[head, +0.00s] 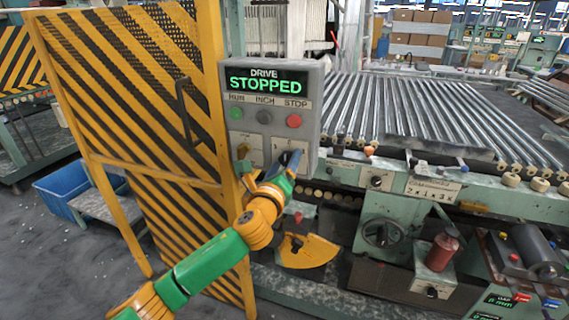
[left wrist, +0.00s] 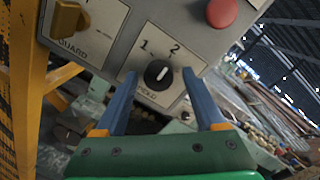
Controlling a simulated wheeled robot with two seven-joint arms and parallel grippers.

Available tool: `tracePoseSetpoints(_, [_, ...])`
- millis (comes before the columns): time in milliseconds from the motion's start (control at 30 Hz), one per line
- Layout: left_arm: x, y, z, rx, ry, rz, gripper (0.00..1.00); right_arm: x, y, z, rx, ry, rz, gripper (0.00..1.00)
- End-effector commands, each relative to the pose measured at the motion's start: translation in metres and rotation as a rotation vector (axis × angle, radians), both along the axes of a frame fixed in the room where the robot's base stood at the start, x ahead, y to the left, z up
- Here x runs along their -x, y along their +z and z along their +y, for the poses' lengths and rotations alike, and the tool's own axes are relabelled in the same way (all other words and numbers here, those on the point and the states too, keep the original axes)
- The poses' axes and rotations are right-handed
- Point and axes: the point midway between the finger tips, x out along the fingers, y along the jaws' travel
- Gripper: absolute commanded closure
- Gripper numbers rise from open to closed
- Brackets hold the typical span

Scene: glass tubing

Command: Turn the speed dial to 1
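The control box (head: 272,107) shows a lit display reading DRIVE STOPPED. My left gripper (head: 279,168) is at the lower right of the box, over that plate. In the left wrist view its two blue fingers (left wrist: 160,86) are apart, one on each side of the dial, with visible gaps. Whether they touch the panel is unclear. My right gripper is not in view.
A red stop button (left wrist: 221,12) is above right of the dial, and a brass GUARD switch (left wrist: 69,19) is at left. A yellow-and-black striped guard panel (head: 140,120) stands left of the box. A conveyor of glass tubes (head: 400,110) lies to the right.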

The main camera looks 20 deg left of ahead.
Motion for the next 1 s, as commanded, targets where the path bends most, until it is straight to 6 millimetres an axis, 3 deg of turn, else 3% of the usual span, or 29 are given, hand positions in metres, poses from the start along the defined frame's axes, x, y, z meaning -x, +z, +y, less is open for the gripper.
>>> tracePoseSetpoints(33, [0.000,0.000,0.000,0.000,0.000,0.000,0.45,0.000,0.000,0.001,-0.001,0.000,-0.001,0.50])
tracePoseSetpoints(233, [0.000,0.000,0.000,0.000,0.000,0.000,0.99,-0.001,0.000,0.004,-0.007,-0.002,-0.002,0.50])
tracePoseSetpoints(633, [0.000,0.002,0.001,0.074,0.001,0.002,1.00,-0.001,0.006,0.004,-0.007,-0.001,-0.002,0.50])
tracePoseSetpoints(1000, [0.000,0.004,0.001,0.382,0.000,0.012,1.00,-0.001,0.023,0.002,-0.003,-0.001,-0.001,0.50])
